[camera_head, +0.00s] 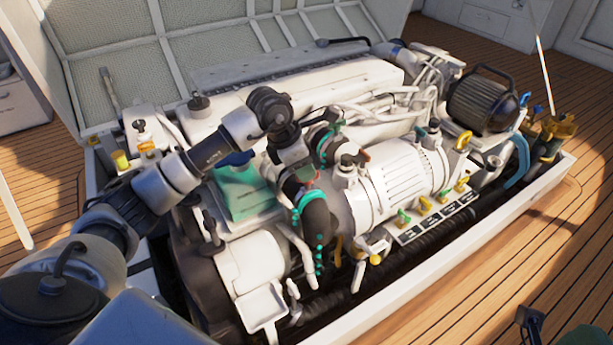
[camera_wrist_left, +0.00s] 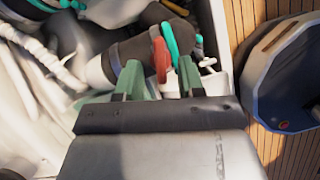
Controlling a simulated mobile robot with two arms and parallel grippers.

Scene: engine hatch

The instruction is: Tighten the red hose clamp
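The red hose clamp (camera_wrist_left: 160,60) shows in the left wrist view as a red band or tab on a dark hose (camera_wrist_left: 143,47), beside a teal ring (camera_wrist_left: 173,37). My left gripper (camera_wrist_left: 160,72) has its two green fingers apart, with the red piece between and just beyond their tips. I cannot tell whether they touch it. In the head view the left gripper (camera_head: 302,178) is over the black hose (camera_head: 318,222) at the front of the engine, hiding much of the clamp. A dark part at the bottom right edge may be my right gripper (camera_head: 530,320); its fingers are unclear.
The white engine (camera_head: 300,90) fills the open hatch, with a raised lid behind. A teal-green box (camera_head: 243,192) lies left of the hose. White pipes, yellow and green valves (camera_head: 425,203) and a black filter (camera_head: 482,100) crowd the right. The wooden deck in front is mostly clear.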

